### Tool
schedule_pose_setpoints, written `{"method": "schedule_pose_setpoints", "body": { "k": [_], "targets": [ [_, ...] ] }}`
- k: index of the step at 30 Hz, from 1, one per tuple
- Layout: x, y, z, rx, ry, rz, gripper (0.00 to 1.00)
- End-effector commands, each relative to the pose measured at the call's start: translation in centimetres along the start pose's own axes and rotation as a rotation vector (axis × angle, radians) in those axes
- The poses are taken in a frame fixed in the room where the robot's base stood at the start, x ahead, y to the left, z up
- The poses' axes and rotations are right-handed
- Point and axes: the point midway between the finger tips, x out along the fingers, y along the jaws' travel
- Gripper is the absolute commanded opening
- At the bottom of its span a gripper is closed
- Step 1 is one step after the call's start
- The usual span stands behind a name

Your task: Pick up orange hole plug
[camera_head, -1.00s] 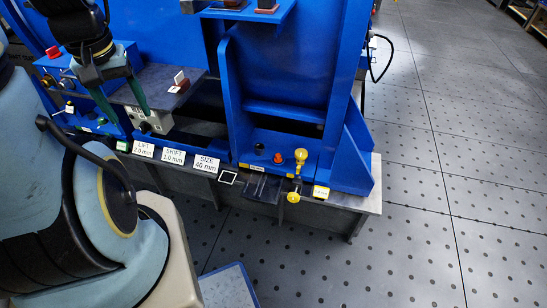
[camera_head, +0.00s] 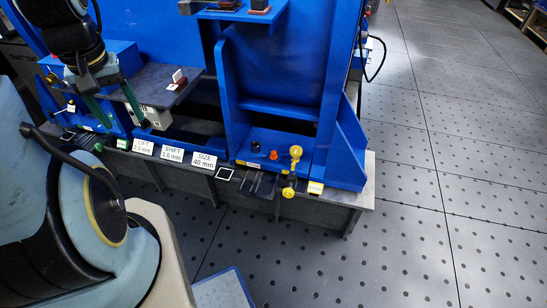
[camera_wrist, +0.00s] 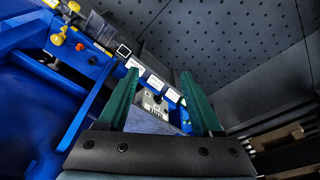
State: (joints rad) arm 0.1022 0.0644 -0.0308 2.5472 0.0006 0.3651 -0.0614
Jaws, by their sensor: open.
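The orange hole plug (camera_head: 273,155) is a small orange knob standing on the blue ledge of the fixture, between a dark round hole or plug and a yellow knob (camera_head: 296,152). In the wrist view the orange plug (camera_wrist: 80,46) shows at the upper left, outside the space between the fingers. My gripper (camera_head: 126,124) is open and empty, with two green fingers pointing down well to the left of the plug, over the left part of the fixture. It also shows at the bottom of the wrist view (camera_wrist: 160,75).
Blue upright walls (camera_head: 226,95) flank the plug's ledge. A second yellow knob (camera_head: 289,193) is at the front edge. A grey shelf (camera_head: 165,92) is beside my fingers. Floor at right is clear.

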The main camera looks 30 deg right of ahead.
Motion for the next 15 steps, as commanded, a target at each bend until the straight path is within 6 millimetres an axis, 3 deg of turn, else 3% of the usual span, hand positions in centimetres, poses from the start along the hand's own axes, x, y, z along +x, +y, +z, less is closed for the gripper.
{"method": "schedule_pose_setpoints", "body": {
  "k": [8,15],
  "targets": [
    [3.3,1.3,-1.3,-0.041,0.03,0.013,0.67],
    [8.4,3.8,-3.4,-0.114,0.083,0.057,0.67]
  ]
}}
